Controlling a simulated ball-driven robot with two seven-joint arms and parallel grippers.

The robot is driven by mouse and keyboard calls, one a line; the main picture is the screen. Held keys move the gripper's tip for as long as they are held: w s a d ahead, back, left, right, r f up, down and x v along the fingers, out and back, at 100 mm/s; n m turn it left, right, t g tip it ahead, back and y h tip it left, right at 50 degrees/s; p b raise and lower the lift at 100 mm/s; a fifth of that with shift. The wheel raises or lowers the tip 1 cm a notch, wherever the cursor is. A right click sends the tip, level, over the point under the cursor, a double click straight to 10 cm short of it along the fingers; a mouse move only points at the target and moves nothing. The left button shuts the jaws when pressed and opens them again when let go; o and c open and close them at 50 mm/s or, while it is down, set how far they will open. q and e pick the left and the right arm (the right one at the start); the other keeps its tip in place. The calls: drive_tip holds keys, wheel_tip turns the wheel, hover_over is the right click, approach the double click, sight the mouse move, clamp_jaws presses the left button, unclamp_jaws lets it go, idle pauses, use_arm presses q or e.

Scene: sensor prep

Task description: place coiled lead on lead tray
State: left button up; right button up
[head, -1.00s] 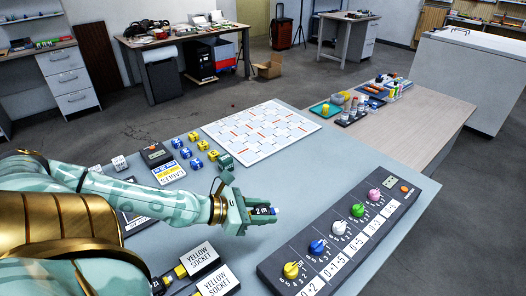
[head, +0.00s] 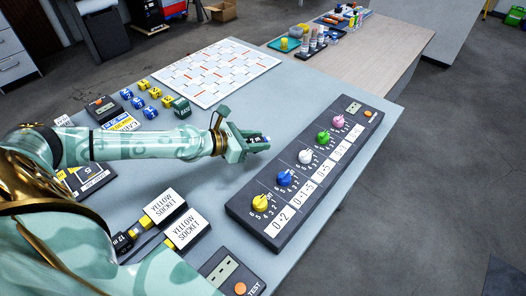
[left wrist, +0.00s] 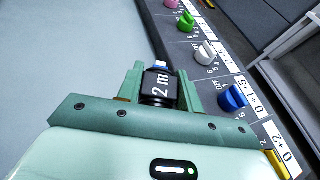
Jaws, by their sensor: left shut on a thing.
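My left gripper (head: 262,142) is shut on a small black piece marked "2 m" with a pale blue-white end. In the left wrist view the black piece (left wrist: 159,88) sits between the two green fingers (left wrist: 160,84). It may be the coiled lead; no coil shape is clear. The gripper is above the grey-blue table, left of the knob panel (head: 262,226). I cannot tell which thing is the lead tray. A teal tray (head: 276,46) with a yellow item stands on the far wooden table. My right gripper is not in view.
The knob panel's coloured knobs stand up beside the gripper. A white patterned board (head: 215,72) lies at the back, with several blue and yellow cubes (head: 143,103) before it. Yellow-socket blocks (head: 165,205) and a test box (head: 222,270) lie in front. Bottles (head: 313,42) stand on the wooden table (head: 385,42).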

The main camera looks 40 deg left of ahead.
sight(262, 156)
use_arm(q)
drive_tip(key=shift+w+f+b, duration=0.45)
drive_tip(key=shift+w+f, duration=0.55)
drive_tip(key=shift+f, duration=0.25)
drive_tip(key=f+b, duration=0.3)
drive_tip(key=f, duration=0.1)
drive_tip(key=shift+w, duration=0.2)
drive_tip(key=shift+r, duration=0.3)
drive_tip(key=shift+f, duration=0.1)
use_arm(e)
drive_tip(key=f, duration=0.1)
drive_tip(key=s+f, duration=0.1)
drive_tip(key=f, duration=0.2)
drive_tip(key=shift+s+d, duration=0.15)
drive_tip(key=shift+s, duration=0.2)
use_arm(q)
drive_tip(key=o, duration=0.6)
drive_tip(key=shift+f, duration=0.15)
drive_tip(key=shift+o, duration=0.7)
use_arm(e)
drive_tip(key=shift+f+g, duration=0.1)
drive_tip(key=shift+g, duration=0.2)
